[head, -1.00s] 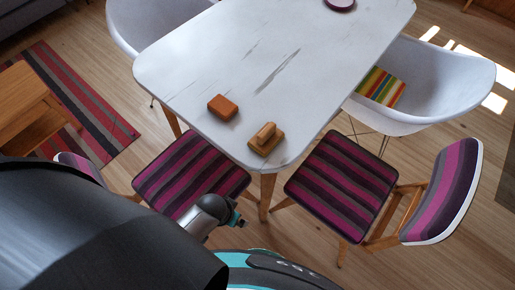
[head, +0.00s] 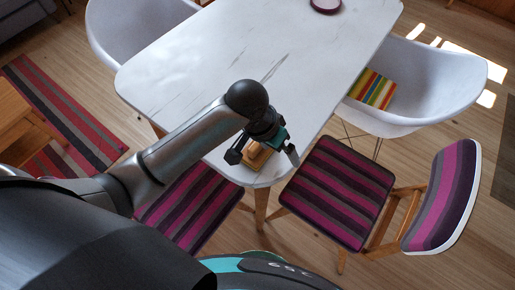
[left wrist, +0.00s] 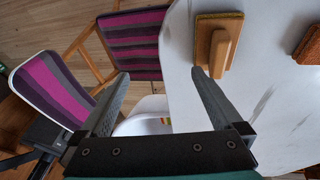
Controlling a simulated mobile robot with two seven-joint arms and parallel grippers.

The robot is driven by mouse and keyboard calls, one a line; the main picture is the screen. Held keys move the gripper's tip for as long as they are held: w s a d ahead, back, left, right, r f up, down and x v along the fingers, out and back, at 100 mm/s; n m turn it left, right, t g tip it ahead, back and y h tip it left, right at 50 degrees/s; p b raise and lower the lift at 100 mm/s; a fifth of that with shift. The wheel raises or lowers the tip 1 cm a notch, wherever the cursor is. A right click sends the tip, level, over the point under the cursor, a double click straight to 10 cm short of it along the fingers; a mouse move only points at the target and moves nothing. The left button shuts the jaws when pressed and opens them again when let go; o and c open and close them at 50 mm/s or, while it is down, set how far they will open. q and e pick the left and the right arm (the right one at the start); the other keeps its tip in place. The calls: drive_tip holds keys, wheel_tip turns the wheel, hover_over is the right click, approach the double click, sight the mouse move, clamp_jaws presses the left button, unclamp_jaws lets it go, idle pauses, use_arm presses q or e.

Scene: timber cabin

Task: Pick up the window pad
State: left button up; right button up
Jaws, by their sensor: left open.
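The window pad, a wooden block with a raised handle, lies on the near corner of the white table; in the head view the pad (head: 256,158) is partly hidden by my left gripper (head: 264,154). In the left wrist view the whole pad (left wrist: 217,44) shows near the top, its handle up. My left gripper (left wrist: 160,74) is open and empty. In that view its right fingertip appears beside the lower end of the pad's handle, and the pad is not between the fingers. I cannot tell the height gap. My right gripper is not in view.
A reddish-brown block (left wrist: 309,46) lies on the table beside the pad; my arm hides it in the head view. Striped chairs (head: 338,190) stand at the table's near end, white armchairs (head: 440,85) at its sides. A purple round dish (head: 326,4) is at the far end.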

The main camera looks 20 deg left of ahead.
sight(257, 145)
use_arm(q)
drive_tip(key=w+a+r+g+y, duration=0.2)
drive_tip(key=w+a+r+y, duration=0.15)
drive_tip(key=a+r, duration=0.35)
drive_tip(key=f+b, duration=0.1)
drive_tip(key=f, duration=0.3)
drive_tip(key=f+b, duration=0.2)
drive_tip(key=f, duration=0.3)
drive_tip(key=shift+w+d+f, duration=0.2)
drive_tip(key=shift+f, duration=0.1)
drive_tip(key=shift+w+d+f+b, duration=0.1)
drive_tip(key=shift+f+b, duration=0.5)
drive_tip(key=shift+f, duration=0.75)
drive_tip(key=shift+w+f+b, duration=0.1)
drive_tip(key=shift+f+b, duration=0.45)
drive_tip(key=shift+f, duration=0.75)
drive_tip(key=shift+c, duration=0.2)
drive_tip(key=c, duration=1.2)
drive_tip(key=shift+r, duration=0.1)
wheel_tip(257, 145, up, 20)
drive_tip(key=p, duration=0.5)
drive_tip(key=shift+p, duration=0.35)
